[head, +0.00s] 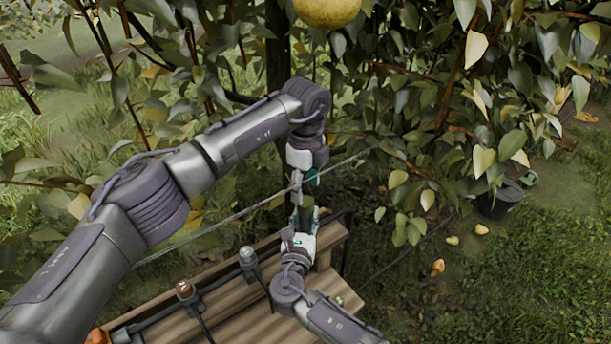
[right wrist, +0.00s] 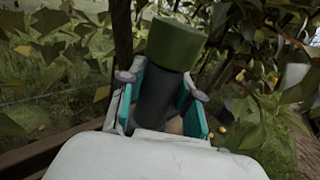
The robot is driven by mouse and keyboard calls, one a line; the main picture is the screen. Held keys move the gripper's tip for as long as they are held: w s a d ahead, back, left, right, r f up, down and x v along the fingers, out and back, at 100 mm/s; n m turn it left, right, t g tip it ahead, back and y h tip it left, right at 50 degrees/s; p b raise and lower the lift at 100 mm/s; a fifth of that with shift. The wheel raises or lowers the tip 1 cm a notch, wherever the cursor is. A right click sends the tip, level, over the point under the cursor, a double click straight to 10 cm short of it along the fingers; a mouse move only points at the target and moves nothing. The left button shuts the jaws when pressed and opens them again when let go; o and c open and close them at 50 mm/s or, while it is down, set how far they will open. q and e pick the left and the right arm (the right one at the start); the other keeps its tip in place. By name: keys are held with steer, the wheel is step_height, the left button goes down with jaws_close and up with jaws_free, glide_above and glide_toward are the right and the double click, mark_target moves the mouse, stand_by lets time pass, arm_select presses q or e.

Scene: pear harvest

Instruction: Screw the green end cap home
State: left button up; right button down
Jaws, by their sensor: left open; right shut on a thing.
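The green end cap (right wrist: 174,44) sits on the top end of a dark cylindrical body (right wrist: 155,98) in the right wrist view. Whether a gap remains between cap and body cannot be told. My right gripper (right wrist: 158,92) is shut on the dark body, with teal-lined fingers on both sides of it. In the head view my right gripper (head: 302,222) points up from the bottom, and the cap is small and partly hidden there. My left gripper (head: 299,186) points down just above it and is open. Whether its fingers touch the cap cannot be told.
A wooden bench (head: 255,312) with a dark rail and upright fittings (head: 247,258) lies below. A thin wire (head: 225,219) crosses behind the grippers. Leafy branches surround them, and a yellow pear (head: 327,10) hangs above. A black bucket (head: 497,203) and fallen pears lie right.

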mark_target(305, 201)
arm_select(q)
steer(key=shift+f, duration=2.5)
jaws_close()
steer(key=m, duration=1.4)
steer(key=shift+m, duration=0.4)
steer(key=m, duration=1.6)
steer(key=shift+o, duration=0.3)
jaws_free()
steer(key=shift+f, duration=0.1)
